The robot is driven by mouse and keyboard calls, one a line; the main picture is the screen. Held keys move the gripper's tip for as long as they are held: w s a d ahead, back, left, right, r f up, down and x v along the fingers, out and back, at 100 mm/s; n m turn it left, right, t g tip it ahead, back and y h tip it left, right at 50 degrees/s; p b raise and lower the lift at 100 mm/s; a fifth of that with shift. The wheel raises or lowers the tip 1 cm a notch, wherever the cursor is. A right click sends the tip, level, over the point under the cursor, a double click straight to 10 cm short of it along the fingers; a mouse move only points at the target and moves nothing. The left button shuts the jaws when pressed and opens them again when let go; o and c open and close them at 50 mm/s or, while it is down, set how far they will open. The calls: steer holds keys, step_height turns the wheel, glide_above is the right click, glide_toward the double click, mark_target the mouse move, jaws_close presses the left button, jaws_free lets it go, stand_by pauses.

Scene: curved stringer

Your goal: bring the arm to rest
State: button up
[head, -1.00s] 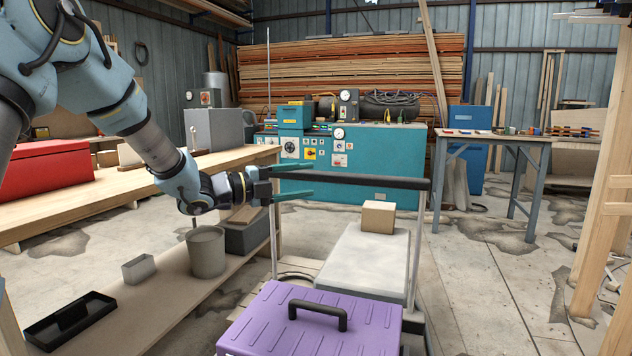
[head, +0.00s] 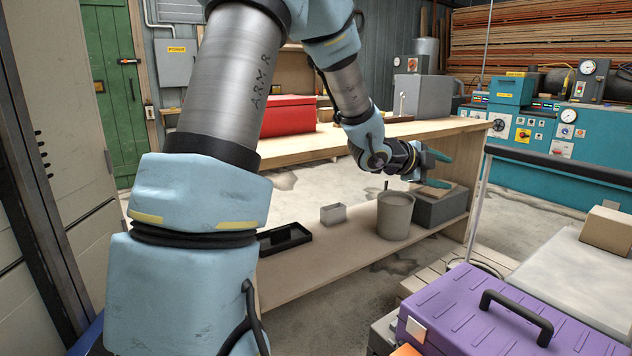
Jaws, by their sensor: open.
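My gripper (head: 441,170) is at the end of my arm, in the middle right of the head view. Its two teal fingers are spread apart with nothing between them. It hangs in front of the wooden bench, above the grey box (head: 440,208) and beside the round grey bin (head: 396,216) on the lower shelf. I cannot tell the exact gap to the box. My arm is bent and reaches out from the front left, hiding part of the bench.
The wooden bench (head: 300,148) carries a red case (head: 285,115). A black tray (head: 283,238) and a small grey box (head: 333,213) are on its lower shelf (head: 345,255). A cart with a purple toolbox (head: 480,308) and a cardboard box (head: 606,230) stands at right.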

steer(key=a+f+n+t+y, duration=0.1)
steer(key=a+f+n+y, duration=0.5)
steer(key=a, duration=0.6)
steer(key=a+f+n+y, duration=0.1)
steer(key=a+n+y, duration=0.2)
steer(key=a+n, duration=0.7)
steer(key=s+a+f+n+g+y, duration=0.4)
steer(key=s+a+n, duration=0.5)
steer(key=s+a, duration=0.65)
step_height(320, 180, up, 16)
steer(key=s+g+p, duration=0.1)
steer(key=p, duration=1.5)
steer(key=shift+s+d+h+p, duration=0.2)
steer(key=shift+h+p, duration=0.1)
steer(key=shift+p, duration=0.1)
